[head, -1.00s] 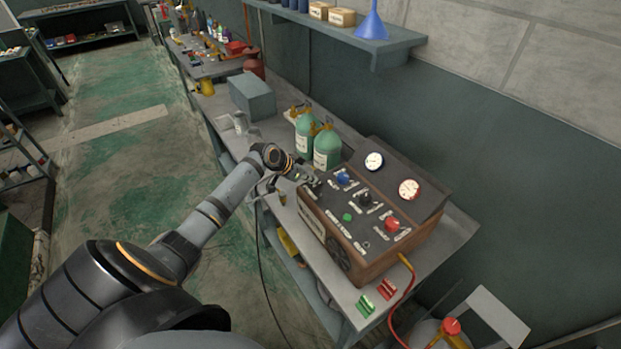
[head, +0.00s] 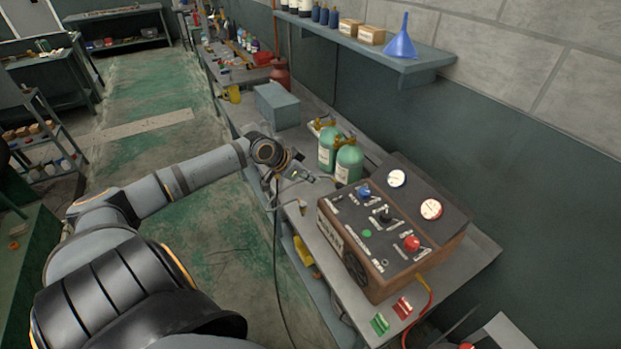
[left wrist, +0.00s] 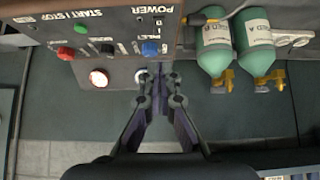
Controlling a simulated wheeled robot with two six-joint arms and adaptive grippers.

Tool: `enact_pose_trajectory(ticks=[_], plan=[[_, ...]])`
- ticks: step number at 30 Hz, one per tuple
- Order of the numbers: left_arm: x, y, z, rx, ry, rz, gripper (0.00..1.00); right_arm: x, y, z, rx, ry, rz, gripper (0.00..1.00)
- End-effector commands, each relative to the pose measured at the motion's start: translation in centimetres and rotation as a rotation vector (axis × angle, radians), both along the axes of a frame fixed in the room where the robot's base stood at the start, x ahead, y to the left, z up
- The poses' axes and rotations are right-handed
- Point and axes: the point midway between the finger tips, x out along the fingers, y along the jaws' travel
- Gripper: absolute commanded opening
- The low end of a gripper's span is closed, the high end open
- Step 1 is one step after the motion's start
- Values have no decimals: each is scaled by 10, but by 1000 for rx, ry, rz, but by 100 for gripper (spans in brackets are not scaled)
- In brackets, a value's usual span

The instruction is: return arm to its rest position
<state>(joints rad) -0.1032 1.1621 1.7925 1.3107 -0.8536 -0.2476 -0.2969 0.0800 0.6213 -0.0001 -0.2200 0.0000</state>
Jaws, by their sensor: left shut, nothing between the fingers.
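My left arm comes in from the left of the head view. Its gripper (head: 305,174) is raised just off the back left corner of the recharge machine (head: 395,233), apart from its panel. In the left wrist view the fingertips (left wrist: 159,72) are together with nothing between them, in front of the panel (left wrist: 120,50). The panel carries a blue knob (head: 365,192), a black knob (head: 385,215), a red knob (head: 411,243) and a green button (head: 367,233). My right gripper is not in view.
Two green cylinders (head: 348,160) stand behind the gripper; they also show in the left wrist view (left wrist: 258,45). A grey box (head: 277,105) is farther back on the bench. A shelf with a blue funnel (head: 402,40) hangs above. The floor aisle (head: 150,165) at left is open.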

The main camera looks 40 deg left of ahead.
Motion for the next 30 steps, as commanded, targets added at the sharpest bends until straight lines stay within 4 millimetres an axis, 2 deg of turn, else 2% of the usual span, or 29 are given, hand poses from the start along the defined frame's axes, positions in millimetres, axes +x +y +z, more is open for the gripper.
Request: enact_pose_trajectory(ticks=[23, 26, 29, 30], plan=[[-4, 2, 1, -2, 2, 4, 0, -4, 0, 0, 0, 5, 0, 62], [-3, 20, -25, -3, -2, 63, 0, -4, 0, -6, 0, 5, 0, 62], [-7, 58, -85, 9, -2, 189, 0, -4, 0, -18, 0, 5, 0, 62], [-13, 74, -117, 19, 5, 246, 0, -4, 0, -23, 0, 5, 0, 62]])
